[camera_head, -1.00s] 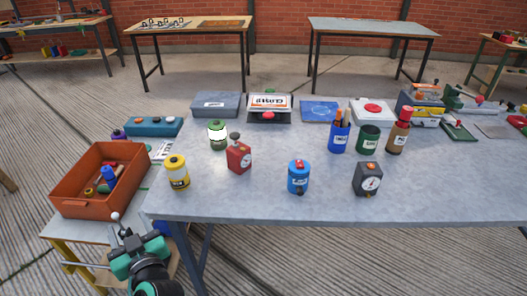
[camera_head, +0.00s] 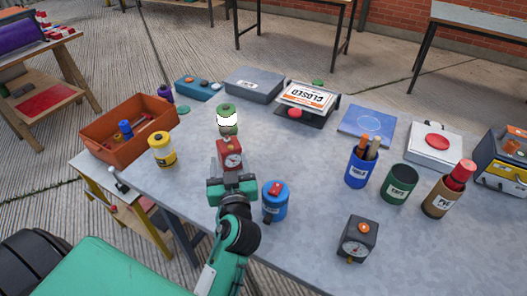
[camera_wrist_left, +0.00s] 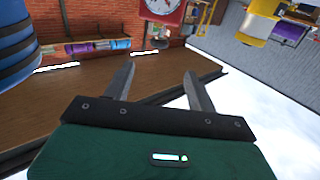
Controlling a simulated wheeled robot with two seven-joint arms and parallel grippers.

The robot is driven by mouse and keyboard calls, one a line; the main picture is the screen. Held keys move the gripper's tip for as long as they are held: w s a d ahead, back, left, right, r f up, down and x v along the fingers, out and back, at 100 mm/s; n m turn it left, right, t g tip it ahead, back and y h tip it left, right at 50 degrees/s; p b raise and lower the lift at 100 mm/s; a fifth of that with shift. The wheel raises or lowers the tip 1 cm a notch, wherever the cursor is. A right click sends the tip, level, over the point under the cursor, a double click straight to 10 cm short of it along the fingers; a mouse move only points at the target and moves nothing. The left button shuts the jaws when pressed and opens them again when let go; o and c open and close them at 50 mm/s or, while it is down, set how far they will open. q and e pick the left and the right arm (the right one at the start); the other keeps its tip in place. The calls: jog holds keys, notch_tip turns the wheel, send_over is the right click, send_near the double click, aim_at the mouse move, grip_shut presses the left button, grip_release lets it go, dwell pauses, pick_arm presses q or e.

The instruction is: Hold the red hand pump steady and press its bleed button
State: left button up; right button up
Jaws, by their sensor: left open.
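The red hand pump (camera_head: 230,155) stands on the grey table with a round white gauge on its front and a dark top. Its bleed button is too small to make out. My left gripper (camera_head: 232,178) is on the near side of the pump, pointing at it. In the left wrist view the jaws (camera_wrist_left: 160,70) are apart with nothing between them. Part of the red pump (camera_wrist_left: 163,10) shows beyond the fingertips at the top edge, apparently not touched. The gripper hides the pump's lower part in the head view. My right gripper is not in view.
A blue canister (camera_head: 275,201) stands close to the right of my gripper, and a yellow one (camera_head: 162,149) to the left. A green-and-white can (camera_head: 227,119) is right behind the pump. A dark gauge box (camera_head: 357,238) stands at the right front.

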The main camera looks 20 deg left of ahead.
aim_at(226, 134)
pick_arm(q)
jog(key=p+x, duration=0.3)
jog(key=x, duration=1)
jog(key=shift+w+a, duration=0.15)
jog(key=shift+w, duration=0.25)
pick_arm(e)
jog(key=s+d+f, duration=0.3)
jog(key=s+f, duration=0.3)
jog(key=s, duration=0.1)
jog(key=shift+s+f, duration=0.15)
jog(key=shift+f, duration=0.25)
pick_arm(q)
jog(key=shift+c, duration=0.3)
grip_shut()
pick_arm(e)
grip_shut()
